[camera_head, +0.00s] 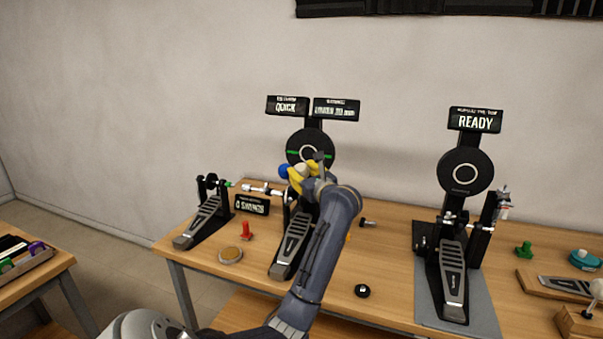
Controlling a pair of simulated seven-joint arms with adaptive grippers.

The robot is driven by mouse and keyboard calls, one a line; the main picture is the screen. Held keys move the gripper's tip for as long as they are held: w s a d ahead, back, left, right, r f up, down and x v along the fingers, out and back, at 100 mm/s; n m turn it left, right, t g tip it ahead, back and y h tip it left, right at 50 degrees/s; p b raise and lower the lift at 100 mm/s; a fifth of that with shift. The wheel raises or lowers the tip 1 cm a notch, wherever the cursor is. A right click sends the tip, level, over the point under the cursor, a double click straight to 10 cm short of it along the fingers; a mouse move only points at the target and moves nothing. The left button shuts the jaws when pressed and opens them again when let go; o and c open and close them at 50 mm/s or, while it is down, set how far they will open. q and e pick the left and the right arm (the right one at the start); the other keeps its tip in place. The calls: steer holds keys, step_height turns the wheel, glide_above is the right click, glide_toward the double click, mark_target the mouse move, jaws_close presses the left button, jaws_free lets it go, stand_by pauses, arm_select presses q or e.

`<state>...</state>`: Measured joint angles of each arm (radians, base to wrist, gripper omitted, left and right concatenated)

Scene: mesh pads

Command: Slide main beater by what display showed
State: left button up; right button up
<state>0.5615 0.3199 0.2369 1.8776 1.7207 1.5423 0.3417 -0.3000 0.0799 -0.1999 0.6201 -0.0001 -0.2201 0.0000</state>
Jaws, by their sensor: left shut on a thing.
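The middle drum pedal (293,243) stands on the table below a round black pad (311,147). My left gripper (302,174) is in front of the pad's lower part, shut on the beater of this pedal. A blue ball (284,170) shows just left of the fingers. The gripper and arm hide most of the beater and its shaft. One display (288,106) above the pad reads "QUICK". The display beside it (336,109) has small text that seems to end in "20 mm". A low sign (252,205) reads "0 SWINGS". My right gripper is out of view.
A small pedal (204,221) stands at the left. Another pedal (453,275) with a pad (466,171) and a "READY" display (475,120) stands at the right. A red piece (246,230), a round tan disc (231,255) and a black knob (362,291) lie nearby.

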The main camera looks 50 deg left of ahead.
arm_select(q)
jaws_close()
